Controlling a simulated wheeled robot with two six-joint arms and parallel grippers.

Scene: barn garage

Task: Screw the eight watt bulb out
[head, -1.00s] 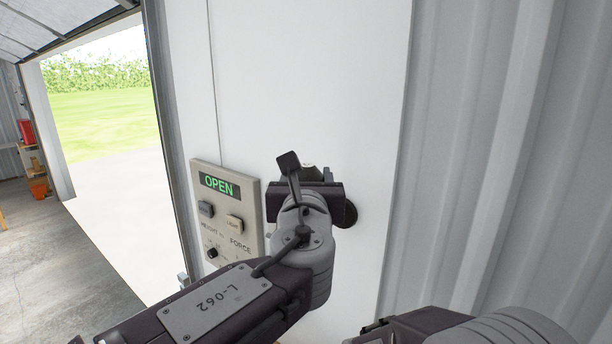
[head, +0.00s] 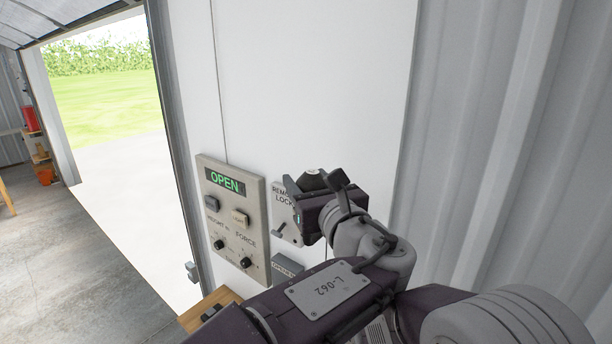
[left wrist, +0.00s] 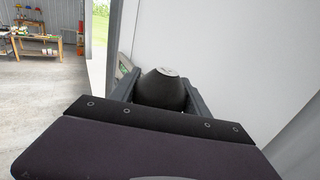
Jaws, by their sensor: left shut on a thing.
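My left gripper (head: 313,183) is at the centre right of the head view, in front of the white wall panel. It is shut on a dark rounded thing with a pale tip (head: 312,171). In the left wrist view this thing (left wrist: 163,92) sits between the two fingers of the gripper (left wrist: 164,102). It may be the bulb, but no wattage marking can be read. Its lower part is hidden by the gripper body. I cannot tell whether it touches anything besides the fingers. My right gripper is not in view.
A control panel (head: 253,223) with a green OPEN display is on the wall left of the gripper. A lock plate (head: 283,222) with a lever is beside it, partly covered. A wooden surface (head: 193,318) shows below. The open doorway (head: 110,110) is at left; corrugated wall (head: 500,130) at right.

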